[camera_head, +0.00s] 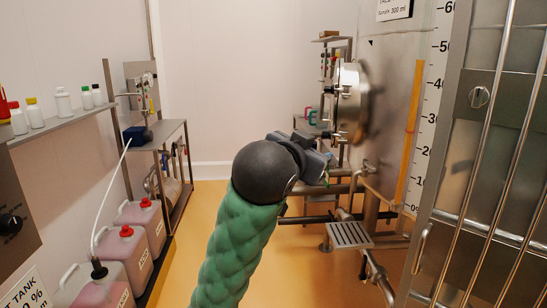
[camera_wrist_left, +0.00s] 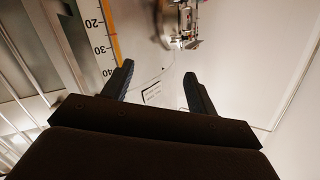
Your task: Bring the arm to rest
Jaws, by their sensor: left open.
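My left arm, in a green sleeve with a dark round wrist, rises from the bottom middle of the head view. My left gripper (camera_head: 318,160) points away to the right, towards the steel hopper (camera_head: 393,110). In the left wrist view the left gripper (camera_wrist_left: 158,88) shows two dark fingers set wide apart, with nothing between them. The fingers look apart from the hopper wall, though the distance is hard to judge. My right gripper is not in either view.
A barred steel gate (camera_head: 490,170) stands close on the right. A level scale (camera_head: 428,120) runs up the hopper, and a round hatch (camera_head: 350,103) faces left. A small step (camera_head: 349,235) sits below. Pink canisters (camera_head: 140,222) and a bottle shelf (camera_head: 65,122) line the left. Orange floor is clear between.

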